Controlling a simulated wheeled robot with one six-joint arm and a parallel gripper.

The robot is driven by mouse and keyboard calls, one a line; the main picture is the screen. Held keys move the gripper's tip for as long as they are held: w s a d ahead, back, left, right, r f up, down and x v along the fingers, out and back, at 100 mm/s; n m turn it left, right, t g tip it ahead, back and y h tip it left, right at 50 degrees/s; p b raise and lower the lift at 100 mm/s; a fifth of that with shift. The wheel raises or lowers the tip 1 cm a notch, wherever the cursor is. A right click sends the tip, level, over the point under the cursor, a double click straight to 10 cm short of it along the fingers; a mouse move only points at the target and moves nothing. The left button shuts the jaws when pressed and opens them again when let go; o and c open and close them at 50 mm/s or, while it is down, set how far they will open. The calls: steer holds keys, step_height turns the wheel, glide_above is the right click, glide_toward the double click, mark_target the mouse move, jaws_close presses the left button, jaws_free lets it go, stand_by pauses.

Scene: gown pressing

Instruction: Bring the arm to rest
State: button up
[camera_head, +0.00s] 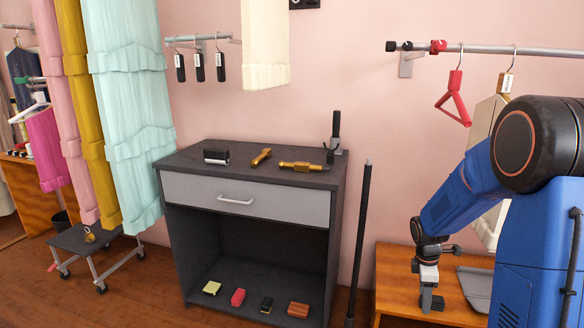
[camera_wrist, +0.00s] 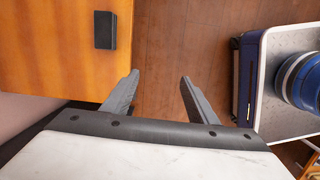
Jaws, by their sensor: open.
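My blue arm reaches down at the right of the head view. My gripper (camera_head: 431,303) hangs over the left part of a low wooden table (camera_head: 400,288), fingers pointing down. In the wrist view my gripper (camera_wrist: 158,92) has its two grey fingers spread apart with nothing between them. Below them is the brown wooden floor (camera_wrist: 180,45) and the edge of the wooden table (camera_wrist: 45,45). A small black block (camera_wrist: 105,30) lies on that table, apart from the fingers.
A dark cabinet (camera_head: 180,215) with tools on top stands at the middle. A black pole (camera_head: 360,235) stands upright between it and the table. A rail (camera_head: 500,50) above the table carries a red hanger (camera_head: 455,100). Long garments (camera_head: 125,110) hang at the left.

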steer(key=s+a+r+m+t, duration=0.1)
steer(key=s+a+r+m, duration=0.3)
steer(key=s+r, duration=0.35)
steer(key=s+a+r+m+t, duration=0.2)
steer(key=s+a+r+m, duration=0.15)
steer(key=s+r, duration=0.4)
steer(key=s+a+r+m+t, duration=0.1)
steer(key=s+a+r+m, duration=0.2)
steer(key=s, duration=0.4)
steer(key=s+a+r+m+t+y, duration=0.1)
steer(key=s+a+r+m, duration=0.2)
steer(key=s, duration=0.5)
steer(key=shift+r+m+y, duration=0.2)
steer(key=shift+m+y, duration=0.1)
steer(key=shift+m, duration=0.15)
steer(key=shift+s, duration=0.1)
